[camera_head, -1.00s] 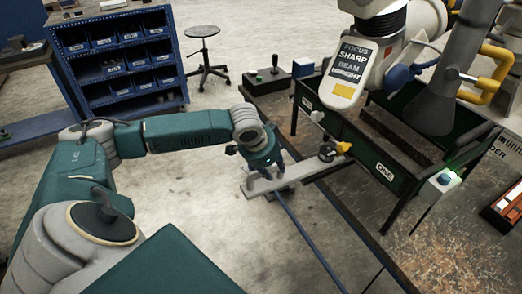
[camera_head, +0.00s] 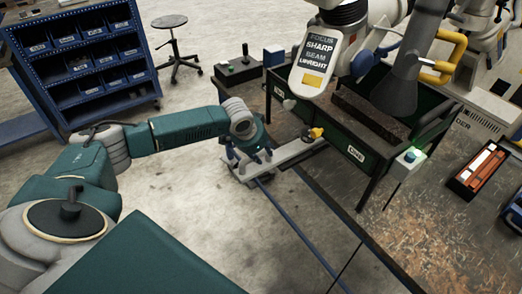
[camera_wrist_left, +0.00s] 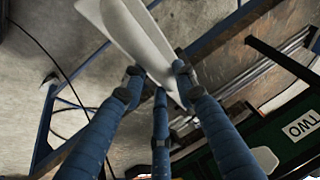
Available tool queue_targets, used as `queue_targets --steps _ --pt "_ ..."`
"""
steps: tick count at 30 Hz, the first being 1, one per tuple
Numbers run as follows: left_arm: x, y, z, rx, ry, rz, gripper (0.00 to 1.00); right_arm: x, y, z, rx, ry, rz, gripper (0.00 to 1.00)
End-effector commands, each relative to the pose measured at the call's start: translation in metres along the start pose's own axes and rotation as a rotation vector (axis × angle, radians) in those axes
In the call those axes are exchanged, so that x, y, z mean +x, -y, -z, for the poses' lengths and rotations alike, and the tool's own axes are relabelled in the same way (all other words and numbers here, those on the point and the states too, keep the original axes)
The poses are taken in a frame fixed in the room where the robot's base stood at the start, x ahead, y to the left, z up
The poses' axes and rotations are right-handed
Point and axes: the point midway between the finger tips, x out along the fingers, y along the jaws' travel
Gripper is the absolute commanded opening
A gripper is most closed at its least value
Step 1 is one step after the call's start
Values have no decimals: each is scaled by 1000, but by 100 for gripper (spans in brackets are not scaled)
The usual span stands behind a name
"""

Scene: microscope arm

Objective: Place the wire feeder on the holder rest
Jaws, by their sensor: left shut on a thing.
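My left gripper (camera_head: 253,160) is low beside the bench's left edge in the head view. In the left wrist view its blue fingers (camera_wrist_left: 158,82) are closed around a pale, flat, elongated piece (camera_wrist_left: 142,35), which I take to be the wire feeder. The fingers partly hide the bar's near end. I cannot tell for certain which part is the holder rest. My right gripper is out of view.
A dark green trough (camera_head: 345,138) stands on the bench. A large white arm with a lettered sign (camera_head: 314,62) hangs over it. A green-lit switch box (camera_head: 409,160) is at its corner. A stool (camera_head: 171,42) stands behind.

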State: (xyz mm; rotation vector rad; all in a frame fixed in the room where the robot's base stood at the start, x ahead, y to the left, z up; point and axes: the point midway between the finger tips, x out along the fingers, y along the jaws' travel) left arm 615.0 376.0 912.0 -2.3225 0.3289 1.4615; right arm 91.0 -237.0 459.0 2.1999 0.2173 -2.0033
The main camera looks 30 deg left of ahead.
Motion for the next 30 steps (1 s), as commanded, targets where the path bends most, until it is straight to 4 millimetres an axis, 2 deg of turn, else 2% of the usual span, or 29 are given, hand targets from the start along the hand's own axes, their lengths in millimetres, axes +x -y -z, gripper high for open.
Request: queue_targets --steps 1,2,4,13,17,30 --pt "0 0 0 1 2 0 0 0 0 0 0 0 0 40" --pt "3 -2 -6 3 14 -3 34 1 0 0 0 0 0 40" --pt "3 -2 -6 2 13 -3 48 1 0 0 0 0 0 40" --pt "1 -1 -4 2 9 -2 48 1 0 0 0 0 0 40" --pt "-10 0 -4 2 8 0 48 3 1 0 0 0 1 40" --pt "-96 0 -3 1 7 0 48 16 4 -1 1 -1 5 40"
